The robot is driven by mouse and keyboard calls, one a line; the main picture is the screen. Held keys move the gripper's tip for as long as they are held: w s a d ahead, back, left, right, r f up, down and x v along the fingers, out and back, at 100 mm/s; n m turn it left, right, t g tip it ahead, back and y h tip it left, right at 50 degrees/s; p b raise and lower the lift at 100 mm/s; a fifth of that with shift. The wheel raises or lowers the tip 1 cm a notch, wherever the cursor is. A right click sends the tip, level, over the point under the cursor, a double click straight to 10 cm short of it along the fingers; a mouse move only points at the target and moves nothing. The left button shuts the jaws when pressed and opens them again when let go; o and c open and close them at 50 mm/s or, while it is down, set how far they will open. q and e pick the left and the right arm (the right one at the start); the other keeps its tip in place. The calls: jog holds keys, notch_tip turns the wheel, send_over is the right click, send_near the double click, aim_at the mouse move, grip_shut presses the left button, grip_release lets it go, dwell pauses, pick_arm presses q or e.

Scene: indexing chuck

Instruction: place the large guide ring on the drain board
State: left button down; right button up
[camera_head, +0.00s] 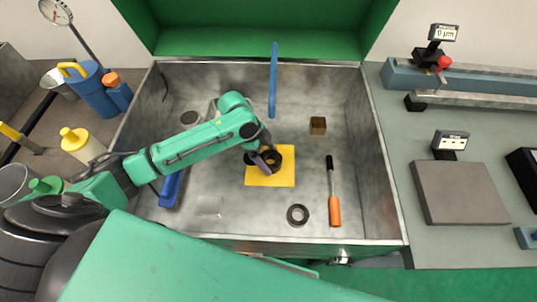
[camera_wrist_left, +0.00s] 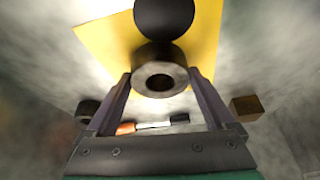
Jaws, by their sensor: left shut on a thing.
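The large guide ring (camera_wrist_left: 160,79), dark grey with a round hole, is held between the fingers of my left gripper (camera_wrist_left: 160,92). In the head view, the left gripper (camera_head: 265,160) is over the yellow square, apparently the drain board (camera_head: 284,178), and partly covers its upper left. The board also shows behind the ring in the left wrist view (camera_wrist_left: 205,38). Whether the ring touches the board I cannot tell. A black round thing (camera_wrist_left: 164,14) shows beyond the ring against the yellow. My right gripper is not in view.
A smaller dark ring (camera_head: 298,215), an orange-handled screwdriver (camera_head: 334,200), a brown block (camera_head: 318,125) and blue bars (camera_head: 273,85) lie in the grey walled tray (camera_head: 375,140). Measuring gear (camera_head: 458,192) stands at right; bottles (camera_head: 82,144) stand at left.

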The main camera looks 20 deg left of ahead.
pick_arm(q)
jog(key=shift+d, duration=0.1)
grip_release()
jog(key=v, duration=1.2)
jog(key=shift+r, duration=0.15)
